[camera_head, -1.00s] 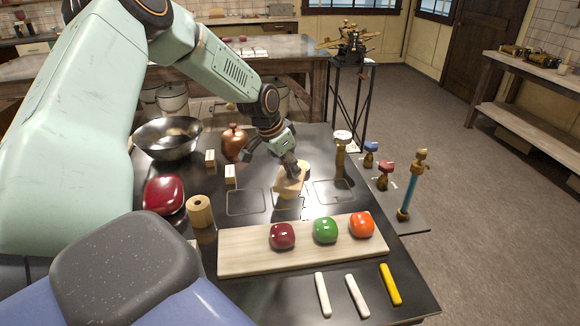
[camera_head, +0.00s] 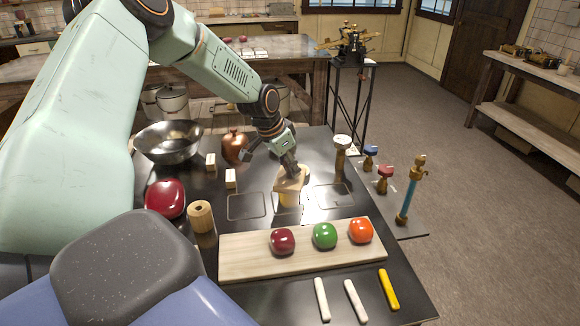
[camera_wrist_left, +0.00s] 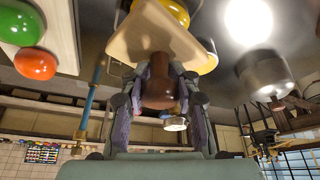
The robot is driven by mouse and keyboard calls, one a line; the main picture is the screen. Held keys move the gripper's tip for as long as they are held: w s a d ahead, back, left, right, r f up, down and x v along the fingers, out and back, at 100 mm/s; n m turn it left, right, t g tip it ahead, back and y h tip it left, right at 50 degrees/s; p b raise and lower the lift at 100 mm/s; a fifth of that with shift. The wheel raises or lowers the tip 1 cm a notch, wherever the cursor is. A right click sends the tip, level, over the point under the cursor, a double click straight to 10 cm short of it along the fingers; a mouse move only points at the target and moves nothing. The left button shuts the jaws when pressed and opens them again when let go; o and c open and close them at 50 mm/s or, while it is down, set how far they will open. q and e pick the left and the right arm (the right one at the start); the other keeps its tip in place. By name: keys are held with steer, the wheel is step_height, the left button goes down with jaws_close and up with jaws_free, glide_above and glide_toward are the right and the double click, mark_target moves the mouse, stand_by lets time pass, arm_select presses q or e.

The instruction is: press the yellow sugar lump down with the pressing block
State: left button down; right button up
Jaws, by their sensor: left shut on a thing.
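My left gripper (camera_head: 288,166) is shut on the brown handle (camera_wrist_left: 158,82) of the pale wooden pressing block (camera_head: 291,184). In the left wrist view the block's flat plate (camera_wrist_left: 150,36) lies beyond the fingers. The yellow sugar lump (camera_head: 289,200) is directly under the block, on the dark table over the middle outlined square. The block hides its top. Yellow also shows past the plate's edge in the left wrist view (camera_wrist_left: 209,62). Whether block and lump touch is hard to tell. My right gripper is not in view.
A wooden board (camera_head: 240,262) with dark red, green and orange lumps lies in front. Chalk-like sticks (camera_head: 355,300) lie nearer. A wooden post (camera_head: 341,158) stands right.

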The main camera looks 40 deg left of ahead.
arm_select(q)
steer(key=shift+s+r+p, duration=0.1)
steer(key=shift+r+p, duration=1)
steer(key=shift+r, duration=0.35)
step_height(320, 180, up, 2)
steer(key=shift+p, duration=1.1)
steer(key=shift+r, duration=0.2)
steer(key=shift+f, duration=0.15)
